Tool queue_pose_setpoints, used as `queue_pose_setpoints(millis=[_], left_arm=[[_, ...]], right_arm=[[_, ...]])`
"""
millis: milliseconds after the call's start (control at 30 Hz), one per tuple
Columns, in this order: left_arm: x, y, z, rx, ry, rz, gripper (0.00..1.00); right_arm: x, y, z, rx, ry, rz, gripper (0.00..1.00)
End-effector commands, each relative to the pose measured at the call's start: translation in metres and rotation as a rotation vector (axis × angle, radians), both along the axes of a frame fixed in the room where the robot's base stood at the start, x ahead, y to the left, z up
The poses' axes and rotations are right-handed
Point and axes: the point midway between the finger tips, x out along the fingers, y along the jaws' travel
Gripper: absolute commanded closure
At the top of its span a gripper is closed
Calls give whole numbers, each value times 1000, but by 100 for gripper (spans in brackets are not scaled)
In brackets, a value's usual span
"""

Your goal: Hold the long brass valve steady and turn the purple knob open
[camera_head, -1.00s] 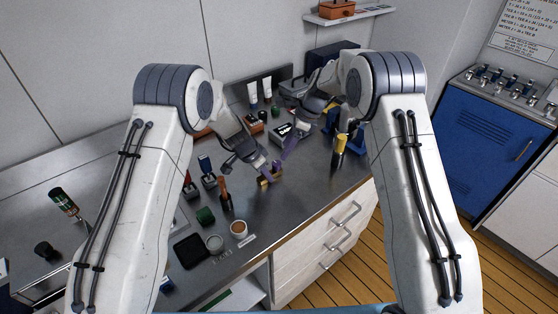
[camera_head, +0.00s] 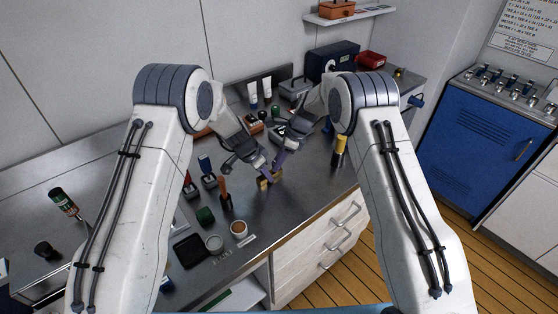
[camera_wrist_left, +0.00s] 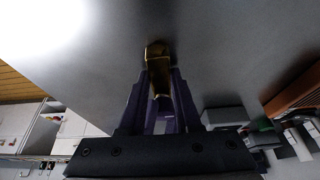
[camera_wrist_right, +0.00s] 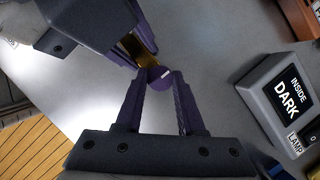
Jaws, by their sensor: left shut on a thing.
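The brass valve (camera_head: 265,183) is on the steel bench. My left gripper (camera_head: 264,175) is shut on the valve; the left wrist view shows the valve's brass body (camera_wrist_left: 158,65) between the purple fingers. The purple knob (camera_wrist_right: 160,79) shows in the right wrist view at the end of the brass body (camera_wrist_right: 138,49). My right gripper (camera_wrist_right: 164,74) has its fingers apart, with the tips on either side of the knob. Whether they touch it is unclear. In the head view the fingers hide most of the valve and knob.
A screwdriver with an orange handle (camera_head: 224,188), a green-topped jar (camera_head: 205,215) and a cup (camera_head: 239,228) stand near the left gripper. A yellow-handled tool (camera_head: 340,150) stands at the right.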

Motion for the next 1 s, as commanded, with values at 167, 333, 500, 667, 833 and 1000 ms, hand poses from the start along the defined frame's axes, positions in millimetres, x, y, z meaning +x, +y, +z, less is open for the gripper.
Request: queue_pose_setpoints(millis=[167, 333, 500, 667, 833, 1000], left_arm=[[0, 0, 0, 0, 0, -1, 100], [0, 0, 0, -1, 1, -2, 100], [-1, 0, 0, 0, 1, -3, 100], [-1, 0, 0, 0, 2, -3, 100], [-1, 0, 0, 0, 2, -3, 100], [-1, 0, 0, 0, 4, -3, 100]], right_arm=[[1, -1, 0, 0, -3, 4, 100], [2, -1, 0, -1, -3, 45, 100], [3, -1, 0, -1, -5, 138, 100], [4, -1, 0, 0, -5, 265, 100], [6, -1, 0, 0, -7, 414, 100], [6, 0, 0, -1, -6, 549, 100]])
